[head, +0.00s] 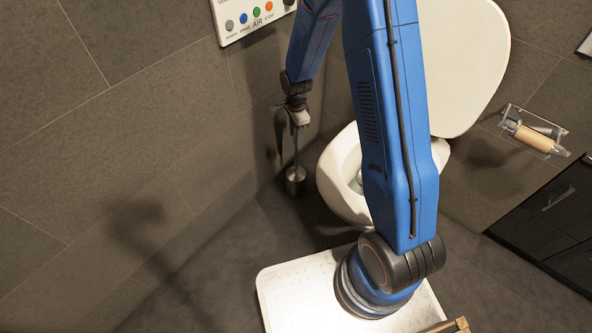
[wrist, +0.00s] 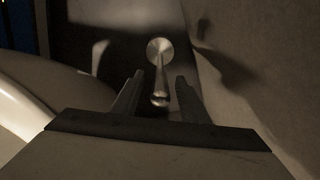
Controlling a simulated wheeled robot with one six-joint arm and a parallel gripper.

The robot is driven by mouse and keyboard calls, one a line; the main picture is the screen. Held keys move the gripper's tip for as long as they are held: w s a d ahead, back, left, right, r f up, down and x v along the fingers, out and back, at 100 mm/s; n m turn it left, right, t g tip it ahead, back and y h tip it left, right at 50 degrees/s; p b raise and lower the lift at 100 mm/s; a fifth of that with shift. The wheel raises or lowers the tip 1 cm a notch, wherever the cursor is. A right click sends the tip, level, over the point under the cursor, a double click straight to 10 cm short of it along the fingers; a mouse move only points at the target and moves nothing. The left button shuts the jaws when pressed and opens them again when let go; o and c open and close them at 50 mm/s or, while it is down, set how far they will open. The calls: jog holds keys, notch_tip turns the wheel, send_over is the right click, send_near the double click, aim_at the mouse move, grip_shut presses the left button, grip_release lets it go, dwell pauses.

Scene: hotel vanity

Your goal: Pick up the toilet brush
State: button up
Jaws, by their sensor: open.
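The toilet brush has a thin upright metal handle (head: 296,150) rising from a round metal holder (head: 295,181) on the floor, in the corner between the wall and the toilet. In the wrist view I look down on it: the handle's rounded top (wrist: 160,99) lies between the two fingers, and the holder (wrist: 159,47) shows beyond. My gripper (head: 299,120) is at the handle's upper end in the head view. Its dark fingers (wrist: 160,82) are open, with a visible gap on each side of the handle. The brush head is hidden in the holder.
The white toilet (head: 335,178) with raised lid (head: 470,60) stands close to the right of the brush. The tiled wall (head: 130,140) is close on the left. A control panel (head: 250,18) hangs above, and a paper holder (head: 533,134) is at right.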

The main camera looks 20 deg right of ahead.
notch_tip(320, 180, down, 3)
jog(key=shift+a+r, duration=0.1)
jog(key=shift+r, duration=0.05)
grip_shut()
notch_tip(320, 180, up, 18)
dwell(0.8)
